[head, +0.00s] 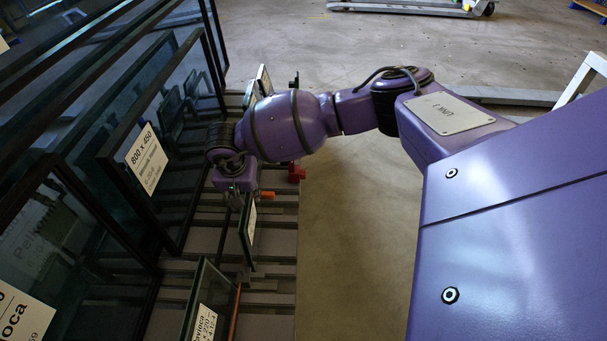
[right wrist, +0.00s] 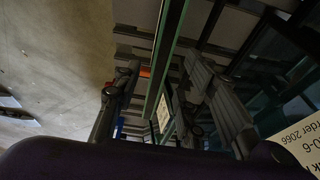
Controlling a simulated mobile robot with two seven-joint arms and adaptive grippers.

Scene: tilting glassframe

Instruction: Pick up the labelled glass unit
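Several glass units carry white labels, so I cannot tell which one the task means. A small, narrow glass unit (head: 248,236) with a pale label stands upright just below my right gripper (head: 241,199). In the right wrist view, the edge of a glass pane (right wrist: 170,45) with a label runs between the two fingers of my right gripper (right wrist: 160,95). A gap shows on both sides of the pane, so the fingers look open around it. Another small labelled unit (head: 207,312) stands nearer, at the bottom. My left gripper is not in view.
Large dark-framed glass units lean at the left, one labelled 800 x 450 (head: 146,160). The slatted rack (head: 270,290) holds the small units. A red clamp-like part (head: 296,172) sits at its right edge. The concrete floor (head: 345,240) right of the rack is clear.

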